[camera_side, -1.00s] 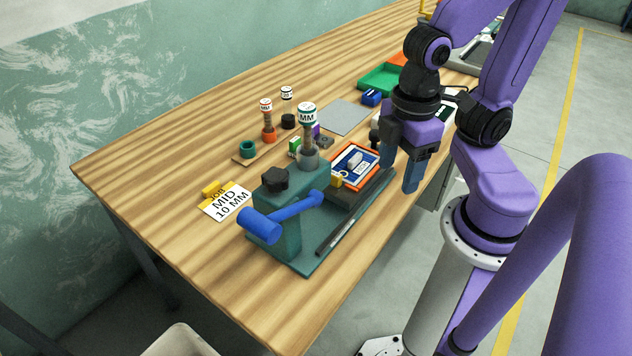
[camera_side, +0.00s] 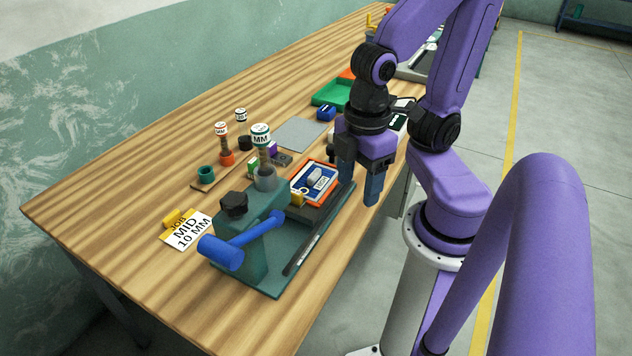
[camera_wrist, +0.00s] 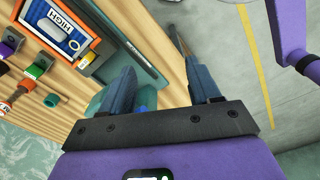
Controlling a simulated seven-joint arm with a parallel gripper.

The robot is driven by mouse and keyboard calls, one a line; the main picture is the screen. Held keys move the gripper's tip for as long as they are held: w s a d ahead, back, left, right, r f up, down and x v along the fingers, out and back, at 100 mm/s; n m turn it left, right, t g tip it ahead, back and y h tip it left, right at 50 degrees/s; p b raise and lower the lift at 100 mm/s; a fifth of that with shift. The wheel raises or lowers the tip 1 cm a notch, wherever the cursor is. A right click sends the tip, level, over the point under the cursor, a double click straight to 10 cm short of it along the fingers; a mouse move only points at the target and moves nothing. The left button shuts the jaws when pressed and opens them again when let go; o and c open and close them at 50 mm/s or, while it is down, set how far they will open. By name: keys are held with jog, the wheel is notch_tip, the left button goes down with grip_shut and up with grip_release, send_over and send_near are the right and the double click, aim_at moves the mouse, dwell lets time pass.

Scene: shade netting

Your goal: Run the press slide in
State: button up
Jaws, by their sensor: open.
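The press (camera_side: 252,240) is a green block with a black knob (camera_side: 234,205) and a blue lever (camera_side: 240,243), on a flat green base near the table's front edge. A dark scale strip (camera_side: 302,256) runs along the base. An orange-rimmed tray (camera_side: 330,192) with a blue face lies by the base's far end; in the wrist view the tray (camera_wrist: 93,32) reads HIGH. A yellow piece (camera_side: 297,197) sits between it and the press. Which part is the slide is unclear. My gripper (camera_side: 359,190) is open and empty, right of the tray, fingers down; the wrist view shows its fingers (camera_wrist: 158,65) apart.
A yellow-and-white card (camera_side: 188,231) reads JOB MID 10 MM. Labelled posts (camera_side: 261,140) and a wooden strip with a green ring (camera_side: 206,173) stand behind the press. A grey plate (camera_side: 300,133), blue block (camera_side: 326,112) and green tray (camera_side: 332,92) lie farther back.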

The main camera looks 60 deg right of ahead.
jog(key=shift+c, duration=0.2)
dwell(0.3)
jog(key=w, duration=0.1)
notch_tip(320, 180, up, 4)
jog(key=m, duration=1.6)
send_over(331, 146)
notch_tip(331, 146, down, 16)
jog(key=shift+f, duration=0.15)
jog(key=shift+c, duration=0.2)
grip_shut()
jog(key=shift+a, duration=0.1)
